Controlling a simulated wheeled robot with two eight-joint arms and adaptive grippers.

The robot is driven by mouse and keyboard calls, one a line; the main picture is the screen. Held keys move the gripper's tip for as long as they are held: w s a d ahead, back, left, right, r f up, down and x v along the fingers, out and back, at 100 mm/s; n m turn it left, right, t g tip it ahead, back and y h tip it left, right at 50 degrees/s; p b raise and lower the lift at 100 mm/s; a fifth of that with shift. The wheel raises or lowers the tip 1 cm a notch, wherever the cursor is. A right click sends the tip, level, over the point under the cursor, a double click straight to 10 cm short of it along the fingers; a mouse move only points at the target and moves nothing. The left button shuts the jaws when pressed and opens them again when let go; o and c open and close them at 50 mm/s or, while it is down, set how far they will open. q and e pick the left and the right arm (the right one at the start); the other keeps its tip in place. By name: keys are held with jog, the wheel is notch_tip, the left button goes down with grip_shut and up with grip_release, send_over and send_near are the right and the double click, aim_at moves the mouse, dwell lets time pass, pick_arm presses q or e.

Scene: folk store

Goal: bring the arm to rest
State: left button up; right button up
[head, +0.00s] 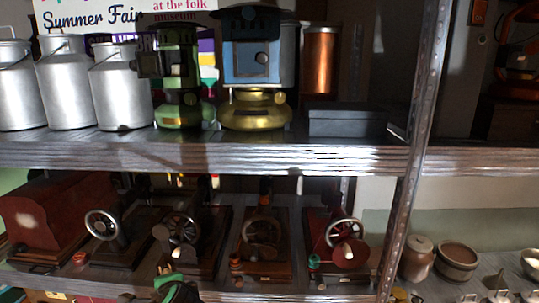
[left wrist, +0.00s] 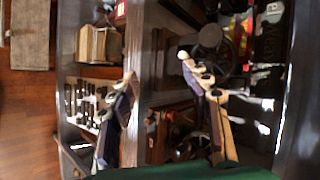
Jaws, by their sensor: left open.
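My left gripper (left wrist: 157,67) shows in the left wrist view with its two fingers spread well apart. Nothing is between the fingertips, and only shelves and goods show behind them. A green surface fills the bottom edge of that view; I cannot tell what it is. My right gripper is in neither view.
The upper shelf (head: 200,157) holds metal milk cans (head: 66,82), a green stove (head: 180,75), a blue and brass stove (head: 257,108) and a grey box (head: 347,122). Several sewing machines (head: 262,232) stand below. A metal post (head: 408,165) rises at right. Wooden floor (left wrist: 30,110) shows in the wrist view.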

pick_arm(q)
jog(key=s+d+f+n+h+b, duration=0.2)
jog(key=s+f+n+b, duration=0.2)
jog(key=f, duration=0.6)
jog(key=s+d+f+n+g+h+b, duration=0.1)
jog(key=s+f+n+b, duration=0.3)
jog(key=f, duration=0.6)
jog(key=s+d+f+n+g+h+b, duration=0.1)
jog(key=s+f+n+b, duration=0.3)
jog(key=f, duration=0.6)
jog(key=shift+s+d+n+h+b, duration=0.15)
jog(key=shift+d+n+h+b, duration=0.15)
jog(key=shift+d+h+b, duration=0.4)
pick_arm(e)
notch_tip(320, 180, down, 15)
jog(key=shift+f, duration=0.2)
pick_arm(q)
jog(key=shift+d+f, duration=0.1)
jog(key=shift+f, duration=0.05)
jog(key=shift+c, duration=0.4)
